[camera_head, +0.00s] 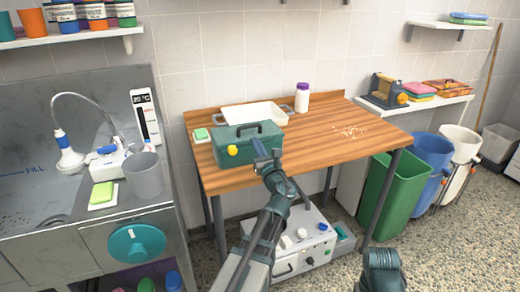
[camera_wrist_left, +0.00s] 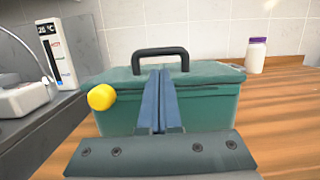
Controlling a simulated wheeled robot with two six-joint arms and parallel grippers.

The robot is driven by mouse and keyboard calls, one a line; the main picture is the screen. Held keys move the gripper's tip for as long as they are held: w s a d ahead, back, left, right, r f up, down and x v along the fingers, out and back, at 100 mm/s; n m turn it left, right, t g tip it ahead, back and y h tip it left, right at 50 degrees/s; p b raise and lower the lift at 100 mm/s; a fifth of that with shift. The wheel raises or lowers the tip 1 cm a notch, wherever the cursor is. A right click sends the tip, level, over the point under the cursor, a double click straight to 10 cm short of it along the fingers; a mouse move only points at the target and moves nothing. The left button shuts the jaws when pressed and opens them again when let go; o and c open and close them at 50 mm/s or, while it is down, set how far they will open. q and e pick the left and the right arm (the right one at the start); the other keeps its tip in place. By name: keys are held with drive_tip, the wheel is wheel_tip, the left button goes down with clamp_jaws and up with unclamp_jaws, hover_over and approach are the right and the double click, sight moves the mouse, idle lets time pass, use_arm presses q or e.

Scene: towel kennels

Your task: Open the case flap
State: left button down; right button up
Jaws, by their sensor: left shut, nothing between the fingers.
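The case (camera_head: 248,156) is a green box on the wooden table, with a darker green lid flap (camera_head: 228,134), a black handle on top and a yellow knob (camera_head: 232,151) at its front left. The flap lies down on the box. In the left wrist view the case (camera_wrist_left: 210,110) fills the middle, with the flap (camera_wrist_left: 110,77), handle (camera_wrist_left: 160,51) and yellow knob (camera_wrist_left: 101,97) visible. My left gripper (camera_head: 262,150) is shut and empty. Its blue fingers (camera_wrist_left: 160,75) are in front of the case, below the handle; I cannot tell whether they touch it. My right gripper's fingers are out of view.
A white tray (camera_head: 246,114) lies behind the case and a purple-capped bottle (camera_head: 302,100) stands behind right. A green-and-white sponge (camera_head: 201,135) is at the left. Crumbs (camera_head: 350,131) lie on the otherwise clear right tabletop. A sink counter (camera_head: 85,222) stands left.

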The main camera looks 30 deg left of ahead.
sight(247, 128)
use_arm(q)
drive_tip(key=shift+x, duration=1.95)
drive_tip(key=shift+p, duration=0.3)
